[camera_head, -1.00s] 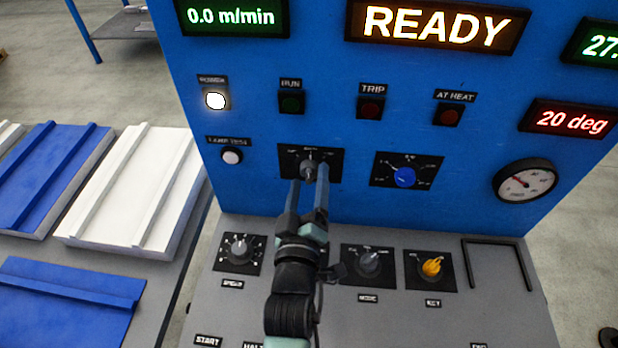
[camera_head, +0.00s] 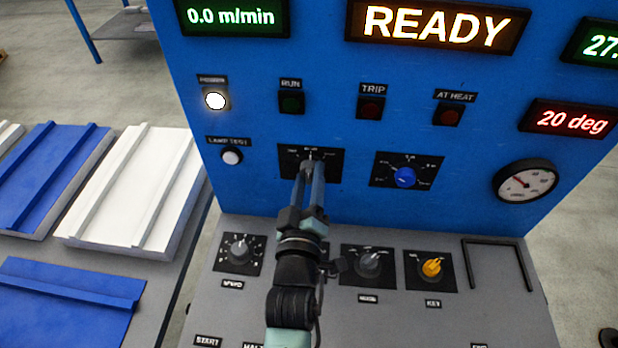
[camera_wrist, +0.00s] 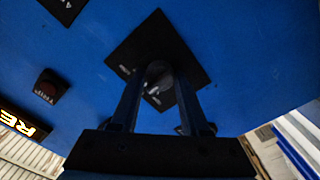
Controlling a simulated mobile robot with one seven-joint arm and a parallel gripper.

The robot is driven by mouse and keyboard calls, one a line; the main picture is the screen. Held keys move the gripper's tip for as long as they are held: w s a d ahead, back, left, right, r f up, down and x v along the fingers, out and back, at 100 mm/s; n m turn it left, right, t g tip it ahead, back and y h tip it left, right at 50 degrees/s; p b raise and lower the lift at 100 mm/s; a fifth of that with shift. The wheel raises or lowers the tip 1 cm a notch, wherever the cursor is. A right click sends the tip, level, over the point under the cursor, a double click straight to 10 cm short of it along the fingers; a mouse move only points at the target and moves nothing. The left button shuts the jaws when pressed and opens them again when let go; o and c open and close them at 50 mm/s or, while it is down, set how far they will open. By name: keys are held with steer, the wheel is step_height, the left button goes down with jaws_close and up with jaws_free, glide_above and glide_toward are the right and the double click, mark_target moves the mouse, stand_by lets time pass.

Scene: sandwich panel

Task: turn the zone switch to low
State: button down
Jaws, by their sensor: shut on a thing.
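The zone switch is a dark knob (camera_wrist: 159,75) on a black square plate (camera_head: 334,165) on the upright blue panel. In the wrist view its plate (camera_wrist: 190,57) appears tilted, and the knob lies between my two fingertips. My gripper (camera_head: 312,170) reaches up to the plate from below and is shut on the knob; it also shows in the wrist view (camera_wrist: 157,85). In the head view the fingers hide most of the knob. The small plate lettering is too blurred to read, so the knob's setting cannot be told.
A blue knob (camera_head: 404,178) sits right of the switch. Below, the grey console carries a speed knob (camera_head: 240,249), a mode knob (camera_head: 369,263), a yellow key switch (camera_head: 432,267) and a black handle (camera_head: 466,262). The display (camera_head: 437,25) reads READY. White and blue panels lie at left.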

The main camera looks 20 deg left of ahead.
steer(key=shift+m, duration=0.3)
steer(key=m+b, duration=0.2)
steer(key=m, duration=0.2)
steer(key=shift+f, duration=0.15)
steer(key=shift+a+m+b, duration=0.1)
steer(key=shift+m+b, duration=0.7)
steer(key=shift+m, duration=1.4)
steer(key=shift+c, duration=2)
jaws_free()
steer(key=shift+s, duration=0.1)
steer(key=v, duration=1.2)
steer(key=shift+s+r+b, duration=0.2)
steer(key=shift+s+b, duration=0.2)
